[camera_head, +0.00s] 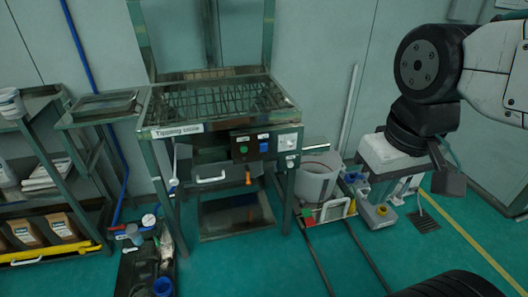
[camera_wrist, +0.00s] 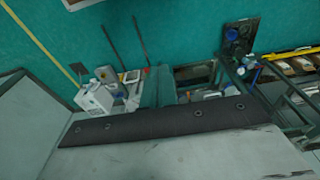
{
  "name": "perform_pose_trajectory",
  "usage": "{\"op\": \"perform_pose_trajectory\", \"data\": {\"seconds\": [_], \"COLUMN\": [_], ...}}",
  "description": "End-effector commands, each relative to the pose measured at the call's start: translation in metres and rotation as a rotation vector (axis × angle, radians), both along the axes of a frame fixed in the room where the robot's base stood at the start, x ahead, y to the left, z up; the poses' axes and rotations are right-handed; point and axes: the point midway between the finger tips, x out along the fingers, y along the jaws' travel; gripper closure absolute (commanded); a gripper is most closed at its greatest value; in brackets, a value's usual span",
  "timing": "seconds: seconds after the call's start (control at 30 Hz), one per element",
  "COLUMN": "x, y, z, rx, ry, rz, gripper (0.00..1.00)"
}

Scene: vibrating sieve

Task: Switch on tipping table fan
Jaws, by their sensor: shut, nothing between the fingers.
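The tipping table (camera_head: 177,130) stands left of centre in the head view, a metal frame with a grated top and a name label on its front edge. Its dark front panel (camera_head: 253,146) carries a green button (camera_head: 243,149) and a blue button (camera_head: 264,147) under small labels that I cannot read. A pale switch box (camera_head: 288,143) sits to their right. Which control is for the fan cannot be told. In the wrist view a large grey surface with a dark strip fills the foreground.
A shelf rack (camera_head: 15,257) with paper bags and a yellow bar stands at the left. A white bucket (camera_head: 317,178) and other equipment stand on the floor right of the table. A drawer handle (camera_head: 210,179) and an orange handle (camera_head: 249,177) stick out below the panel.

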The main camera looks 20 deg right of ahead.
Motion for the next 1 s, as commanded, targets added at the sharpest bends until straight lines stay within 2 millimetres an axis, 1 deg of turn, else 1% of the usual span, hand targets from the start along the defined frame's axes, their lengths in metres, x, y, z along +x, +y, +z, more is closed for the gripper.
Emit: {"op": "perform_pose_trajectory", "data": {"seconds": [0.07,0.17,0.27,0.3,0.37,0.4,0.47,0.5,0.57,0.6,0.67,0.7,0.77,0.8,0.87,0.9,0.97,1.0], "x": [0.004,0.024,0.065,0.087,0.123,0.148,0.185,0.208,0.243,0.265,0.297,0.317,0.346,0.364,0.389,0.404,0.424,0.436], "y": [0.000,0.000,0.001,0.002,0.004,0.006,0.008,0.009,0.011,0.012,0.014,0.016,0.017,0.019,0.021,0.022,0.023,0.025], "z": [0.000,-0.002,-0.007,-0.010,-0.016,-0.021,-0.029,-0.035,-0.045,-0.052,-0.064,-0.073,-0.087,-0.097,-0.113,-0.123,-0.141,-0.153], "rx": [0.000,0.002,0.005,0.007,0.010,0.012,0.016,0.018,0.020,0.022,0.024,0.025,0.026,0.027,0.027,0.028,0.028,0.027], "ry": [-0.006,-0.036,-0.104,-0.142,-0.204,-0.249,-0.318,-0.363,-0.432,-0.477,-0.545,-0.590,-0.659,-0.705,-0.772,-0.819,-0.887,-0.932], "rz": [0.000,-0.001,0.001,0.002,0.004,0.005,0.006,0.005,0.006,0.005,0.006,0.005,0.004,0.003,0.002,0.001,-0.001,-0.002], "gripper": [1.00,1.00,1.00,1.00,1.00,1.00,1.00,1.00,1.00,1.00,1.00,1.00,1.00,1.00,1.00,1.00,1.00,1.00]}}
